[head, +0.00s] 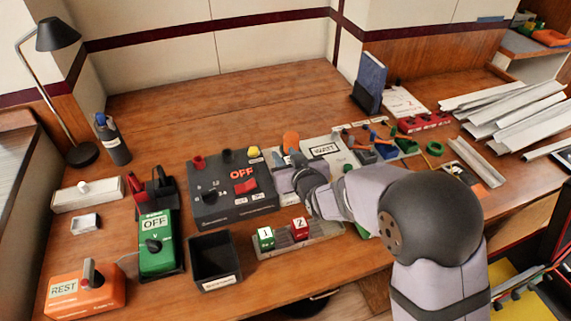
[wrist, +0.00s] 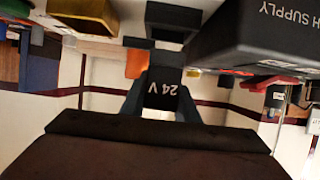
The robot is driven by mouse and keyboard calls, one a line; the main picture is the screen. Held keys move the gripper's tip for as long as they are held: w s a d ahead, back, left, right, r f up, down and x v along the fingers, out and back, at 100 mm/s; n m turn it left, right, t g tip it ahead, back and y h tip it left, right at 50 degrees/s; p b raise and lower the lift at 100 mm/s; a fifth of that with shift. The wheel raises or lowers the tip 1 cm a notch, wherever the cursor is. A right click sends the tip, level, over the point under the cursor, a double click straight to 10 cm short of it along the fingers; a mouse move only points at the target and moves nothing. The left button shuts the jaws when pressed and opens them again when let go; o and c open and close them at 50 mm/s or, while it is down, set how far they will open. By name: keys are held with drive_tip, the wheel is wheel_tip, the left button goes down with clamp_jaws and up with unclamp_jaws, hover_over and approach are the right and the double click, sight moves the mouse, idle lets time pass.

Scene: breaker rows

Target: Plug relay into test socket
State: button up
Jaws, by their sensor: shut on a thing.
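My gripper (head: 292,160) is over the grey board right of the black OFF box. In the wrist view its two blue-grey fingers (wrist: 162,103) are shut on a black block marked "24 V" (wrist: 164,92), which looks like the relay. A dark socket-like block (wrist: 172,22) lies directly in line with the relay's far end; I cannot tell whether they touch or whether the relay is seated. In the head view my gripper and wrist hide the relay and that block. An orange piece (head: 291,140) shows just behind my gripper and also in the wrist view (wrist: 137,64).
The black supply box (head: 230,205) with its red OFF switch stands close left of my gripper. A rail with a green block "1" (head: 265,238) and a red block "2" (head: 299,229) lies in front, beside an empty black bin (head: 214,257).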

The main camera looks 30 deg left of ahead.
drive_tip(key=shift+f, duration=1.55)
drive_tip(key=shift+f, duration=0.15)
drive_tip(key=o, duration=0.8)
drive_tip(key=shift+r, duration=0.2)
drive_tip(key=v, duration=1.2)
drive_tip(key=shift+b, duration=0.3)
